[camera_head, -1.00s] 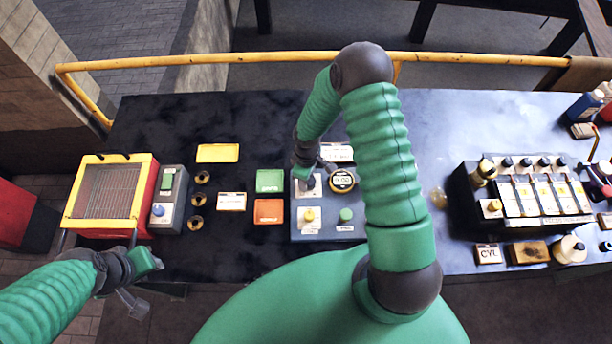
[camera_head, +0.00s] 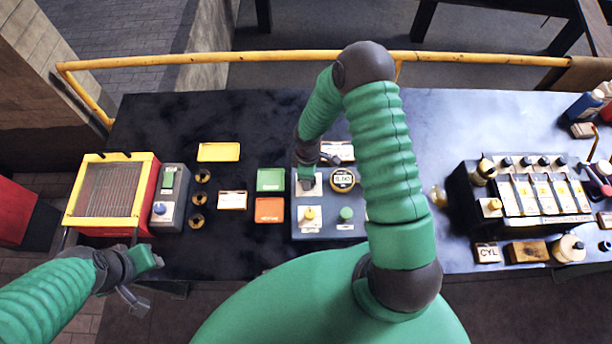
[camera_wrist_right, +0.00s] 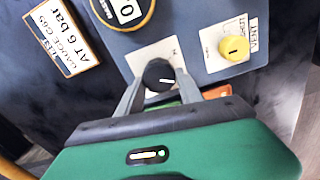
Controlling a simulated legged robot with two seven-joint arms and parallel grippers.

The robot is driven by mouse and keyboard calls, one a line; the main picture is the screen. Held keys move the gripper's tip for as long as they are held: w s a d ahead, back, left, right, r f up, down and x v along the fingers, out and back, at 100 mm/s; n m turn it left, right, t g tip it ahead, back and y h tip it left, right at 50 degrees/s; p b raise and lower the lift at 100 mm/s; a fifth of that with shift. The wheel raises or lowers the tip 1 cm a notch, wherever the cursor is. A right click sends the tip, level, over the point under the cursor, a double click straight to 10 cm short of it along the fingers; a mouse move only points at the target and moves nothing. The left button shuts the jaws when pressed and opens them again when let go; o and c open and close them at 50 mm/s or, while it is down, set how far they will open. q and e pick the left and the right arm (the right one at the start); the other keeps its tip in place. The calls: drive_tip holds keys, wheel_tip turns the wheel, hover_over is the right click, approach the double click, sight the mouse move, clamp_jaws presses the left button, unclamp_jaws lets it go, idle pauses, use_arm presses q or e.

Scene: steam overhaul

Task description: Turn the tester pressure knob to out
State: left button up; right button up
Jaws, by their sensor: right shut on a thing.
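The tester is a blue-grey box (camera_head: 354,233) at the middle of the bench. Its black pressure knob (camera_wrist_right: 160,75) has a white pointer line and stands on a white plate in the right wrist view. My right gripper (camera_wrist_right: 159,84) is shut on this knob, one finger on each side. In the head view the right gripper (camera_head: 306,182) comes down over the knob and hides it. The round gauge (camera_head: 343,180) is beside it; in the wrist view the gauge (camera_wrist_right: 127,10) is cut off and shows a 0. My left gripper (camera_head: 146,259) hangs at the bench's front left, its jaws unclear.
A yellow knob (camera_wrist_right: 233,48) on a label plate and a green button (camera_head: 346,214) are close by on the tester. Green (camera_head: 271,180) and orange (camera_head: 269,210) trays lie left of it. A valve rack (camera_head: 530,190) stands at right.

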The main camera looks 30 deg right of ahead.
drive_tip(key=o, duration=1)
drive_tip(key=shift+s+d, duration=0.15)
drive_tip(key=shift+d, duration=0.1)
drive_tip(key=o, duration=0.4)
drive_tip(key=shift+s+r, duration=0.1)
drive_tip(key=shift+d, duration=0.1)
drive_tip(key=shift+w+r, duration=0.15)
drive_tip(key=shift+w, duration=0.05)
use_arm(q)
drive_tip(key=shift+s+d+f+b, duration=0.15)
drive_tip(key=shift+s+f+b, duration=0.05)
drive_tip(key=shift+f+b, duration=0.55)
use_arm(e)
wheel_tip(320, 180, up, 16)
drive_tip(key=shift+s+r, duration=0.1)
drive_tip(key=shift+r, duration=0.1)
use_arm(q)
drive_tip(key=shift+r, duration=0.1)
